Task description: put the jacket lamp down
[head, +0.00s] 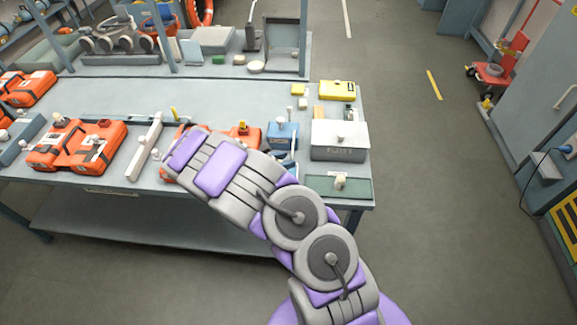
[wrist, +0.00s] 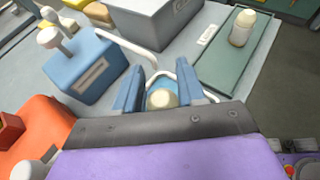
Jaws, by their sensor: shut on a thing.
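My gripper (wrist: 160,82) has its two blue fingers closed around a small lamp (wrist: 163,97) with a cream dome and a blue body, seen in the wrist view. I take this as the jacket lamp; its lower part is hidden by my gripper. The held lamp is above the bench, between a blue box (wrist: 88,68) and a green tray (wrist: 215,75). A cream lamp-like piece (wrist: 242,28) stands upright on the tray, which also shows in the head view (head: 318,188). In the head view my arm largely hides my gripper.
A grey lidded box (head: 338,142) stands behind the tray. A yellow case (head: 337,90) lies at the back right. Much of the tray is bare.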

